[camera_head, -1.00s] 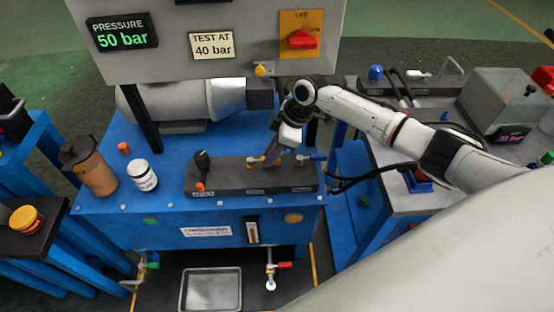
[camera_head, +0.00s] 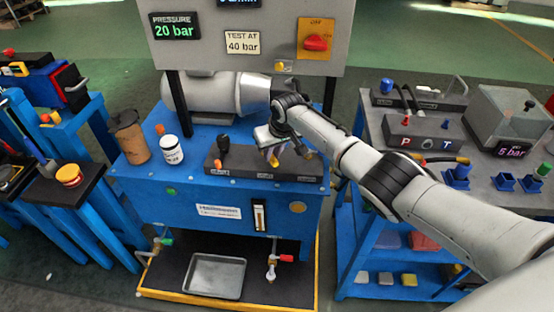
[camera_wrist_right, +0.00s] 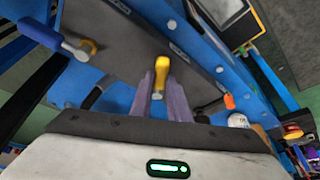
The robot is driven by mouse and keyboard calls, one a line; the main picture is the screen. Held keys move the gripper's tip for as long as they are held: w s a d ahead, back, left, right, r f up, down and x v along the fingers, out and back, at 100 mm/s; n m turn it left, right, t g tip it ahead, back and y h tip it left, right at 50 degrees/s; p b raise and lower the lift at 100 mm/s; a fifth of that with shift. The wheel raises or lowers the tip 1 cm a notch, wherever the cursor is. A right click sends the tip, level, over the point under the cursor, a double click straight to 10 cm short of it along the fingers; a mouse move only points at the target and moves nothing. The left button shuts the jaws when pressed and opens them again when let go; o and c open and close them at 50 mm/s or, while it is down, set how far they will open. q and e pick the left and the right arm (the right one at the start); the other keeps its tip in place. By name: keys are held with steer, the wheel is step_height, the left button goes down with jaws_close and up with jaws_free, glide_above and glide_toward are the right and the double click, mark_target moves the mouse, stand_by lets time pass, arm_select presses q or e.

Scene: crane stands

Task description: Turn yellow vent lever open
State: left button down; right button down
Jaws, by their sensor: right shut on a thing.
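The yellow vent lever (camera_wrist_right: 160,67) is between the two purple-grey fingers of my right gripper (camera_wrist_right: 163,88) in the right wrist view. The gripper is shut on it. In the head view my right gripper (camera_head: 272,152) is low over the dark valve block (camera_head: 238,168) on the blue bench, and a bit of yellow (camera_head: 273,162) shows below it. The gripper and arm hide part of the block, so the lever's exact angle is unclear. My left gripper is not in view.
A pressure display (camera_head: 175,26) reads 20 bar, beside a "TEST AT 40 bar" card (camera_head: 242,42). A black lever (camera_head: 223,144) stands at the block's left. A brown bottle (camera_head: 130,137) and white jar (camera_head: 172,150) stand further left. A blue-handled valve (camera_wrist_right: 50,38) neighbours the gripper.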

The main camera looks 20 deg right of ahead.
steer(key=shift+a+m+h, duration=0.4)
steer(key=shift+a+m, duration=0.25)
steer(key=shift+m, duration=0.25)
steer(key=shift+a+f+m, duration=0.1)
steer(key=shift+a+m, duration=0.15)
steer(key=shift+m, duration=0.15)
steer(key=shift+w+a+m+g+h+b, duration=0.15)
steer(key=shift+a+m+h+b, duration=0.1)
steer(key=shift+m+b, duration=0.3)
steer(key=shift+w+a+m+g+h+b, duration=0.15)
steer(key=shift+a+m+h+b, duration=0.1)
steer(key=shift+m+b, duration=0.3)
steer(key=shift+a+m+b, duration=0.15)
steer(key=shift+m+b, duration=0.4)
steer(key=shift+m, duration=0.05)
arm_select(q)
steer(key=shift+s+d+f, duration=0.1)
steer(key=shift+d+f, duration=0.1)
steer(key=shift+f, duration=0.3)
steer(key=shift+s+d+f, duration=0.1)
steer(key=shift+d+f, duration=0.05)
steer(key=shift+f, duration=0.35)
arm_select(e)
steer(key=shift+h, duration=0.3)
steer(key=shift+w, duration=0.1)
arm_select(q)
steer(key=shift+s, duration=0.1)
